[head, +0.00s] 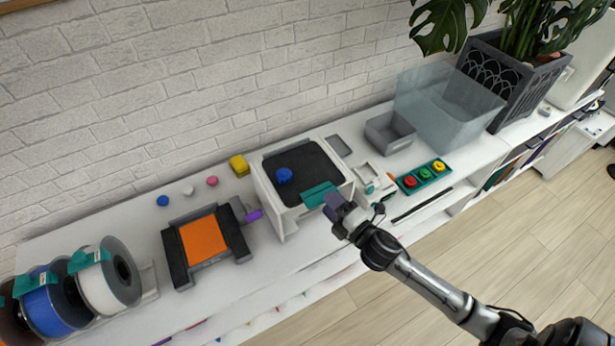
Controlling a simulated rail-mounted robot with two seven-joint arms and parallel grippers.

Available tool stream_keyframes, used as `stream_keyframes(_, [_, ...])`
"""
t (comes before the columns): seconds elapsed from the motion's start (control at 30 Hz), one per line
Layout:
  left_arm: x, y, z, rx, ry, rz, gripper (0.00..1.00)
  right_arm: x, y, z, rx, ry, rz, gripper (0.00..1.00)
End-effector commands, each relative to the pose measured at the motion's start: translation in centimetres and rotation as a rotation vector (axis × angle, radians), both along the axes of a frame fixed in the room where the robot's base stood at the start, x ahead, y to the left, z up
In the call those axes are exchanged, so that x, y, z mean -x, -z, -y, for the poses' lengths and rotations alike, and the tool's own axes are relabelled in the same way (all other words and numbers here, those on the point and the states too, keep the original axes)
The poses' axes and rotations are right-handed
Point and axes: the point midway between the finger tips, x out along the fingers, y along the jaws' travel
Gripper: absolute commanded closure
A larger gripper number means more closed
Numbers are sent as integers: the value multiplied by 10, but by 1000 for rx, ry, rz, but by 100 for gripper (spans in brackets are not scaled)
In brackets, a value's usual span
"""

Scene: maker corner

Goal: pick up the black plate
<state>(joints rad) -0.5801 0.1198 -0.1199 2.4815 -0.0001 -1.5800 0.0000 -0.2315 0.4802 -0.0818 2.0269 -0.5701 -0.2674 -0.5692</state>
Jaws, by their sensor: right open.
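The black plate (312,160) lies flat on top of a white box-shaped stand (289,215) in the middle of the shelf top. A blue knob-like piece (283,175) rests on it, left of its middle. A teal tab (320,194) shows at the plate's front edge. My right gripper (338,205) is at the front of the stand, close by the teal tab. It is open; its fingers are small in the picture, and I cannot tell whether they touch the tab. My left gripper is not in view.
To the left are an orange plate (204,239) in a dark frame, small coloured pieces and filament spools (101,287). To the right are a tray with coloured buttons (424,176), a grey bin (389,134), a clear box (445,108) and a planter (510,85). A brick wall stands behind.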

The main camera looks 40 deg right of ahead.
Motion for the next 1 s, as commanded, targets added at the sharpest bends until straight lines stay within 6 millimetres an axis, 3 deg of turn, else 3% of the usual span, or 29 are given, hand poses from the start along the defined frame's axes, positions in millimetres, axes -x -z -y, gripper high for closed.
stream_keyframes(0.4, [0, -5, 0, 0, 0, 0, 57, -46, 4, -1, 0, 1, 0, 49])
stream_keyframes(0.73, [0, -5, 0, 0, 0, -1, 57, -50, 4, -2, -1, 0, 0, 49])
stream_keyframes(1.0, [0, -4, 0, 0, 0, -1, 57, -50, 4, -2, -1, 0, 0, 75])
